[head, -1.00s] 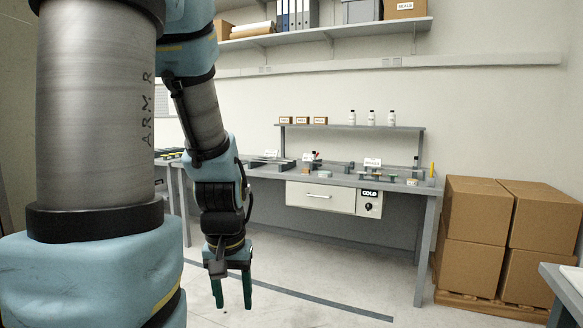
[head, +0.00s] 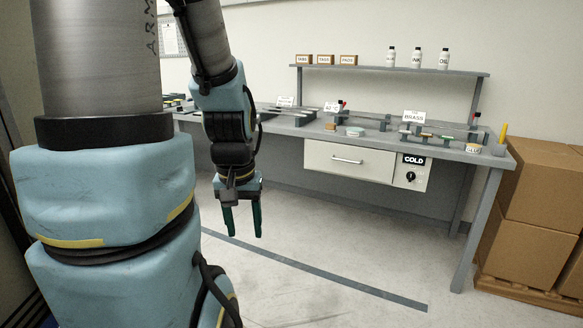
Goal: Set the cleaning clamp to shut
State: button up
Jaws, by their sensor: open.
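My gripper (head: 244,222) hangs fingers-down in front of the grey workbench (head: 240,122). Its two green fingers are apart, with nothing between them. Small fixtures with grey blocks stand along the benchtop. One (head: 380,123) is at the middle and another (head: 440,135) is by the sign reading BRASS (head: 414,116). I cannot tell which, if any, is the cleaning clamp, or whether it is open or shut; they are too small. My gripper is well clear of them all.
A white drawer (head: 347,160) and a panel labelled COLD with a black knob (head: 410,176) are under the bench. A raised shelf holds white bottles (head: 417,58) and small brown boxes (head: 326,59). Cardboard boxes (head: 545,190) stand at the right. The floor before the bench is clear.

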aim_at(341, 104)
jog(key=i, duration=2.3)
